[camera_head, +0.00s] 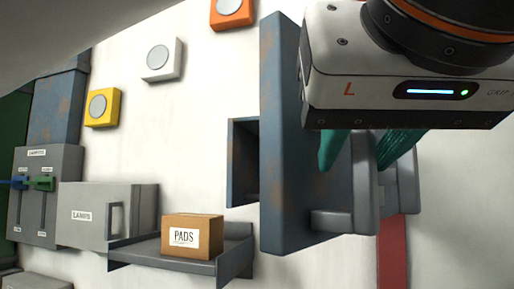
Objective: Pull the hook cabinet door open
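The hook cabinet is a blue-grey, rust-marked box on the wall, with a dark opening (244,165). Its door (300,185) stands out in front, to the right of the opening, so the cabinet shows as at least partly open. A grey bar handle (364,190) sits on the door's right part. My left gripper (363,152) comes in from the upper right, its white body large in front of the door. Its teal fingers show on either side of the handle bar. I cannot tell whether they press on it. My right gripper is not in view.
To the left, a grey shelf (120,257) holds a cardboard PADS box (192,236). Beside it are a grey LAMPS box (93,216) and a panel with blue and green levers (35,195). Yellow (103,107), white (162,59) and orange (232,12) button boxes are on the wall. A red strip (392,250) is at lower right.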

